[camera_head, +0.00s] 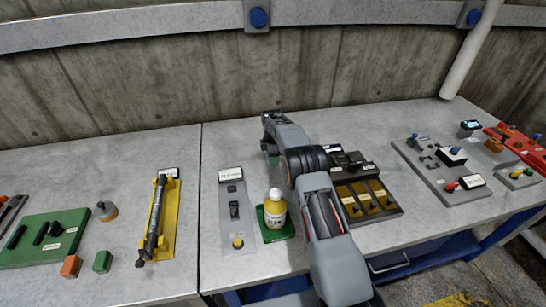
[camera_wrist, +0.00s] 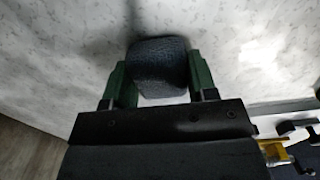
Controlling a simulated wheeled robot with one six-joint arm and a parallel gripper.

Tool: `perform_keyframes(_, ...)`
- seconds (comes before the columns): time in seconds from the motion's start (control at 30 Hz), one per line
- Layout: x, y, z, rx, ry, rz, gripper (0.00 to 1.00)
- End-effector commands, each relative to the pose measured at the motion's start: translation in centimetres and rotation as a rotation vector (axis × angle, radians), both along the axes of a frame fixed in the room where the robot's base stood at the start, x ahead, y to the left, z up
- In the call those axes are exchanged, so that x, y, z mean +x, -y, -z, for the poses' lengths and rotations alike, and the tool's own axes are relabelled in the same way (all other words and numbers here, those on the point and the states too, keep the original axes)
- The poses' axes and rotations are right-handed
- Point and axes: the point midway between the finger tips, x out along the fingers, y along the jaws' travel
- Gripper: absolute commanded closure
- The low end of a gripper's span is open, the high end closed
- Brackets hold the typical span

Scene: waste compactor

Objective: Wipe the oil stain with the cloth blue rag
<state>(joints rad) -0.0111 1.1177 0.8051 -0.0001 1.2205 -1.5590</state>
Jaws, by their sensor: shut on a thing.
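My gripper (camera_wrist: 161,82) is shut on a dark blue rag (camera_wrist: 162,66), a rounded block with a rough surface, in the wrist view. Its two green fingers press on the rag's left and right sides, over a pale speckled surface. In the head view my gripper (camera_head: 273,157) is at the back of the middle worktop, left of the black-and-brown panel. My arm hides most of the gripper there, and I cannot make out the rag. I see no clear oil stain in either view; whether the rag touches the worktop is not clear.
A yellow bottle (camera_head: 275,209) stands on a green mat (camera_head: 277,234), near my forearm. A grey switch panel (camera_head: 237,222) lies left of it. A panel with brown slots (camera_head: 366,198) is close on the right. The back-left worktop (camera_head: 228,143) is clear, before a concrete wall (camera_head: 130,85).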

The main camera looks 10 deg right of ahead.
Motion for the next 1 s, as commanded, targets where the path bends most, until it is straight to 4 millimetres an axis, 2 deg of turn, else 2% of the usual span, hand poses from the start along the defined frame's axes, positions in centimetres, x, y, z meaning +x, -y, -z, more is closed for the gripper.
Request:
perform_keyframes(0.3,-2.6,0.0,0.3,0.000,0.000,0.000,0.66)
perform_keyframes(0.57,-3.6,0.0,0.4,0.000,-0.003,0.000,0.66)
perform_keyframes(1.0,-6.8,0.0,0.3,0.000,-0.004,0.000,0.66)
